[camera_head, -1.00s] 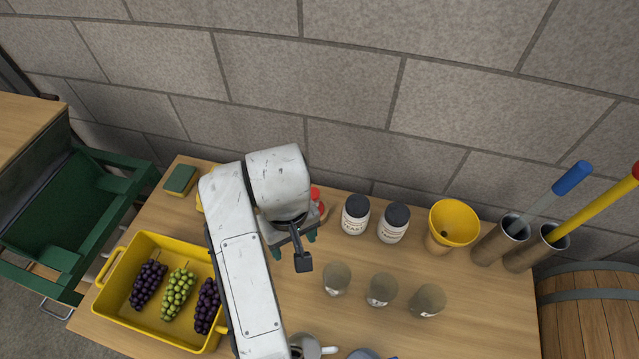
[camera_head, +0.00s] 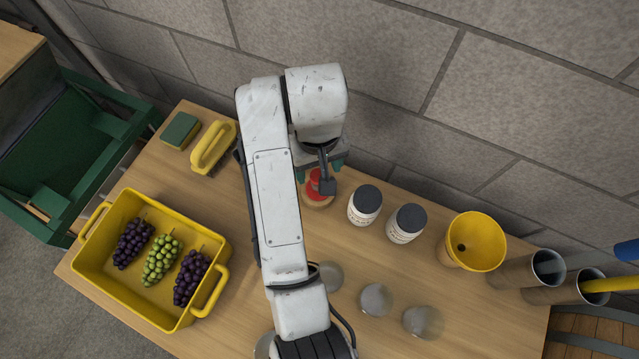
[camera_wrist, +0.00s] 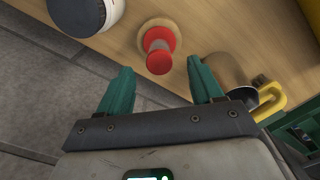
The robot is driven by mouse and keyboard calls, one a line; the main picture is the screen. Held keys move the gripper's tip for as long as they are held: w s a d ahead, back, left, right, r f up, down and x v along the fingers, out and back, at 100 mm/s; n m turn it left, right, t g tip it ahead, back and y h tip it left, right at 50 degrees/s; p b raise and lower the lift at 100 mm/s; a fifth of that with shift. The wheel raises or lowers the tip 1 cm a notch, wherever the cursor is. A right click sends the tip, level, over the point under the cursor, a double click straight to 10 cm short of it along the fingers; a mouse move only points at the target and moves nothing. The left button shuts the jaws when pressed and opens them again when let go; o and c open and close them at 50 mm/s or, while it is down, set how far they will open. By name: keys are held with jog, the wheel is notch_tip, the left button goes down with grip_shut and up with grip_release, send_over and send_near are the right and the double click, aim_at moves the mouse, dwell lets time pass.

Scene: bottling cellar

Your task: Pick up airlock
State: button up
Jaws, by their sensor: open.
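The airlock, seemingly the red-topped piece (camera_head: 319,187) on a round tan base, stands on the table near the wall; my arm partly hides it. In the wrist view its red top (camera_wrist: 158,61) lies ahead of the gap between my fingers, with the tan base beyond. My gripper (camera_head: 320,168) is open, on the wall side of the red piece in the head view. In the wrist view both green fingers (camera_wrist: 161,82) are apart, and nothing is held between them.
Two dark-lidded white jars (camera_head: 365,205) stand just right of the red piece. A yellow funnel (camera_head: 475,242) and metal cylinders are farther right. Cups (camera_head: 375,300) stand in front. A yellow-handled brush (camera_head: 213,147), a sponge (camera_head: 181,130) and a yellow grape crate (camera_head: 219,292) are left.

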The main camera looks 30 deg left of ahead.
aim_at(318, 175)
notch_tip(318, 175, down, 4)
jog(key=b, duration=0.2)
jog(key=shift+w+b, duration=0.1)
jog(key=shift+b, duration=0.3)
jog(key=shift+w+a+f+p, duration=0.1)
jog(key=shift+f+p, duration=0.35)
jog(key=shift+f, duration=1.35)
jog(key=c, duration=1.1)
jog(key=shift+r, duration=0.1)
jog(key=shift+c, duration=0.2)
